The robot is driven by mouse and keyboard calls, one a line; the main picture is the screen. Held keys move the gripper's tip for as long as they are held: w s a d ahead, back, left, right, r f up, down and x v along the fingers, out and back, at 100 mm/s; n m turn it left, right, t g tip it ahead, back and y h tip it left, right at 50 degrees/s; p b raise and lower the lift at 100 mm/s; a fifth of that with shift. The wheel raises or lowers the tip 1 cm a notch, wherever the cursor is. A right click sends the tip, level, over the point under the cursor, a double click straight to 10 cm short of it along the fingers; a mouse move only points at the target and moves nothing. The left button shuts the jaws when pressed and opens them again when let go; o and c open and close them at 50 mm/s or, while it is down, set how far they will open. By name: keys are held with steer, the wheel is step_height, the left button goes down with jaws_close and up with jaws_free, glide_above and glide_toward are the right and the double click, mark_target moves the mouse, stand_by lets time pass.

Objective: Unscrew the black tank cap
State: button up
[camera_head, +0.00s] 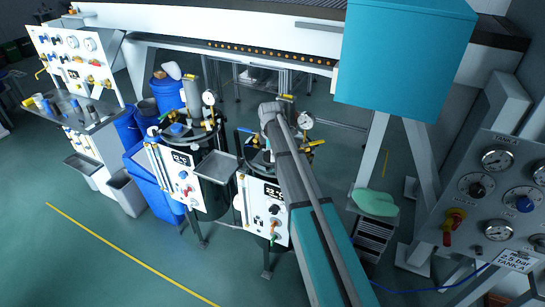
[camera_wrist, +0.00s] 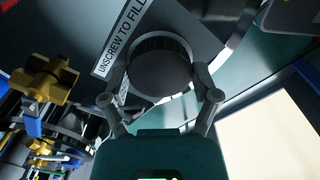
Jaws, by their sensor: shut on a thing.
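The black tank cap (camera_wrist: 160,66) is a round, dark cap on the tank lid in the middle of the wrist view. A white label (camera_wrist: 120,38) beside it reads "UNSCREW TO FILL". My gripper (camera_wrist: 160,82) has one finger on each side of the cap and is shut on it. The cap appears to sit at the lid; I cannot tell how far it is turned. In the head view, my arm reaches over the right-hand tank (camera_head: 262,200) and hides the cap and my fingers.
A brass valve fitting (camera_wrist: 45,78) stands left of the cap in the wrist view. In the head view, a pressure gauge (camera_head: 306,121) rises close to my arm. A second tank (camera_head: 187,180) stands to the left. A teal box (camera_head: 405,55) and a control panel (camera_head: 500,195) are at right.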

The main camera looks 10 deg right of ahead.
steer(key=shift+s, duration=0.1)
steer(key=shift+n, duration=1.7)
steer(key=o, duration=1)
steer(key=shift+o, duration=0.2)
steer(key=shift+m, duration=1.7)
steer(key=shift+m, duration=0.3)
